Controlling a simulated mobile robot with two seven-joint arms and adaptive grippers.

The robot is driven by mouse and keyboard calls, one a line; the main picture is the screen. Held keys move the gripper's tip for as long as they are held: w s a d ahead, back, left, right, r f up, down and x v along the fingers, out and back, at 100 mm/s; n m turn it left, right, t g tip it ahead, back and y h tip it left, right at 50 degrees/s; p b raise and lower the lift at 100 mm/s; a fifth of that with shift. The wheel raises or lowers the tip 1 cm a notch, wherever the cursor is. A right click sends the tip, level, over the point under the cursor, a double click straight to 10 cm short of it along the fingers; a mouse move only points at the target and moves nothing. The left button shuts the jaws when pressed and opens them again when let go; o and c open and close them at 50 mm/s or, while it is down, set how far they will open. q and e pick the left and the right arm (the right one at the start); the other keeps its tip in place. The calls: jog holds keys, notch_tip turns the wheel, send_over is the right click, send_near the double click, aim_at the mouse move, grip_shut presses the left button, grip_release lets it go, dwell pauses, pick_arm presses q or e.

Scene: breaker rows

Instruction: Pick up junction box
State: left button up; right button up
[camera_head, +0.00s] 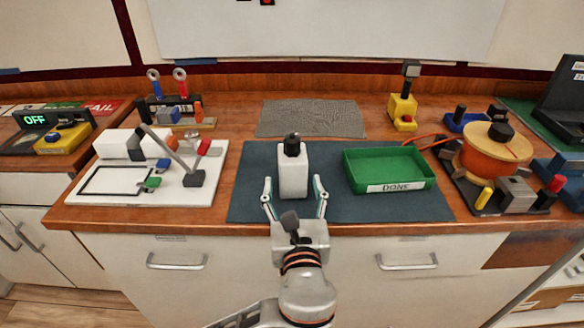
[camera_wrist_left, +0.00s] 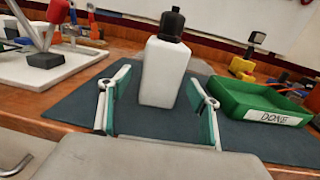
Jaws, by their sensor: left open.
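The junction box appears to be the white upright box (camera_head: 293,172) with a black cap on top, standing on the dark mat (camera_head: 246,205). It also shows in the left wrist view (camera_wrist_left: 164,75), straight ahead. My left gripper (camera_head: 293,190) is open at the near side of the box, with one finger to its left and one to its right. In the left wrist view my left gripper (camera_wrist_left: 158,82) shows gaps between the fingers and the box. I cannot tell how far the fingertips reach along its sides. My right gripper is not in view.
A green tray (camera_head: 388,185) labelled DONE stands right of the box on the mat. A white board with a lever (camera_head: 190,190) lies to the left. A grey mesh mat (camera_head: 310,118) lies behind. An orange spool (camera_head: 490,157) stands further right.

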pick_arm(q)
jog(key=shift+w, duration=0.5)
jog(key=w, duration=0.4)
jog(key=shift+w+a+b, duration=0.1)
jog(key=shift+w+b, duration=0.05)
jog(key=shift+b, duration=0.2)
jog(key=shift+w, duration=0.2)
jog(key=shift+r, duration=0.1)
jog(key=c, duration=1.7)
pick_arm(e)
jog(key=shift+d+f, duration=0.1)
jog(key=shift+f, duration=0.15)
pick_arm(q)
jog(key=shift+r, duration=0.1)
